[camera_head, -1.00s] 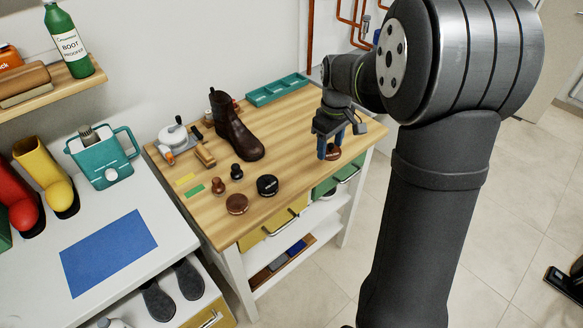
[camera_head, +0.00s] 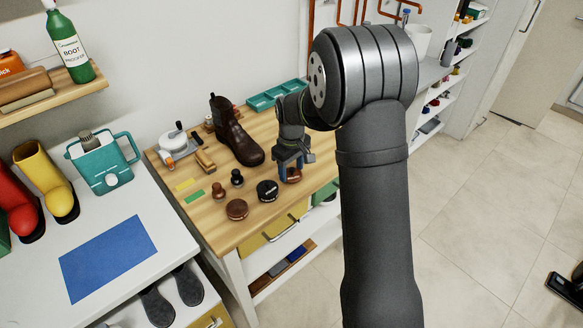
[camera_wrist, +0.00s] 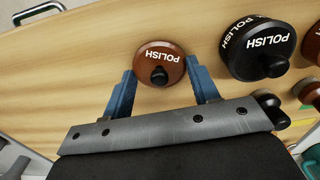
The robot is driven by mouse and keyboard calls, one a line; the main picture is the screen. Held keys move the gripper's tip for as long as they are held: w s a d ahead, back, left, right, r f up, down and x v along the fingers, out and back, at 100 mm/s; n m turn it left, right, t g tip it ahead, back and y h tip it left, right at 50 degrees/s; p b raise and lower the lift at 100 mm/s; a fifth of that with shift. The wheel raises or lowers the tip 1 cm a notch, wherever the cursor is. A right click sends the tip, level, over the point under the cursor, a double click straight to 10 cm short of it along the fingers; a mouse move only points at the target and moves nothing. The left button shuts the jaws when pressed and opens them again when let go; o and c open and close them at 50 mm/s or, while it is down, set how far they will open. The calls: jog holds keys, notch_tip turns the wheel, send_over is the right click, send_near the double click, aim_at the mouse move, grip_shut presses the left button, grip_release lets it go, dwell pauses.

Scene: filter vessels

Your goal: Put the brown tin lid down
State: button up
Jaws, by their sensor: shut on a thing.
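The brown tin lid (camera_wrist: 160,62), a round disc marked POLISH with a dark knob, sits between the blue fingers of my gripper (camera_wrist: 161,70) in the wrist view. In the head view my gripper (camera_head: 290,174) points down over the wooden bench top, with the brown lid (camera_head: 294,177) low between its fingers. I cannot tell whether the lid touches the bench. A black polish tin (camera_head: 267,190) stands just left of it, and a brown tin (camera_head: 237,209) stands farther left, near the front edge.
A brown boot (camera_head: 234,135) stands behind and left of my gripper, with a teal tray (camera_head: 277,95) at the back. Two small knobbed items (camera_head: 237,177) stand left of the black tin. Bare wood lies around the front edge of the bench (camera_head: 262,218).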

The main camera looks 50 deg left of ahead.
aim_at(292, 168)
jog(key=shift+f, duration=0.15)
jog(key=o, duration=1)
jog(key=shift+c, duration=0.2)
notch_tip(292, 168, up, 12)
jog(key=shift+r, duration=0.2)
